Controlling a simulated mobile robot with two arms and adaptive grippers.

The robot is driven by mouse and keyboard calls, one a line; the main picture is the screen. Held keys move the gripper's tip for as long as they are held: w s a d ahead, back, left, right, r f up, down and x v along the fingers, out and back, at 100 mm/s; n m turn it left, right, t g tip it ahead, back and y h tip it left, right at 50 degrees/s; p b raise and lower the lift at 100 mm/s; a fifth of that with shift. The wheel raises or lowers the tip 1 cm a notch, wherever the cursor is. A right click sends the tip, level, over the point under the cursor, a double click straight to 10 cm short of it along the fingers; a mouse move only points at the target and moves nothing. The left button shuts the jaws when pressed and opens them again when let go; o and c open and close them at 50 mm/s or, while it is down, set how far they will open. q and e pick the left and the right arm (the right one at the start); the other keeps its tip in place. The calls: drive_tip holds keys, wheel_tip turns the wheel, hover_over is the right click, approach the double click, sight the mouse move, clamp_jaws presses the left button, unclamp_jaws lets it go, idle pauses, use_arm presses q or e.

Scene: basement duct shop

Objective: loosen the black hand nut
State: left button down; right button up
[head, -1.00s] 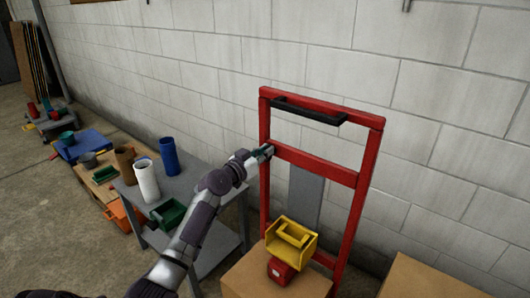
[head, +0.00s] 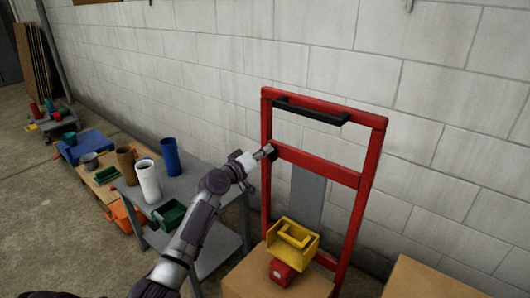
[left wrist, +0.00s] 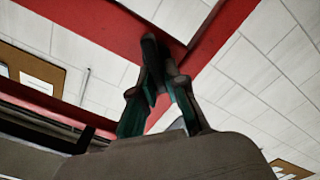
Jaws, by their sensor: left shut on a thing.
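The black hand nut (head: 273,154) is on the left upright of the red frame (head: 317,165), near the crossbar joint, and is mostly hidden by my fingers. My left gripper (head: 267,151) reaches it from the left and is shut on it. In the left wrist view, the fingers (left wrist: 160,80) with teal sides come together at a dark piece against the red frame (left wrist: 100,25). The nut's outline is hard to tell there. My right gripper is in neither view.
A yellow bin (head: 292,244) and a small red box (head: 282,273) sit on a cardboard box (head: 250,280) at the frame's foot. A grey table (head: 200,184) with cups and a green bin (head: 169,214) stands left. A block wall is close behind.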

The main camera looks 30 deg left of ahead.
use_arm(q)
drive_tip(key=shift+a+f+n+p, duration=0.15)
drive_tip(key=shift+n+p, duration=0.15)
drive_tip(key=shift+n, duration=1.1)
drive_tip(key=shift+f+n+p, duration=0.15)
drive_tip(key=shift+n+p, duration=0.1)
drive_tip(key=shift+n, duration=1.15)
drive_tip(key=shift+a+f+n+p, duration=0.15)
drive_tip(key=shift+n+p, duration=0.15)
drive_tip(key=shift+n, duration=1.1)
drive_tip(key=c, duration=1.2)
unclamp_jaws()
drive_tip(key=s, duration=1.2)
drive_tip(key=shift+a, duration=0.4)
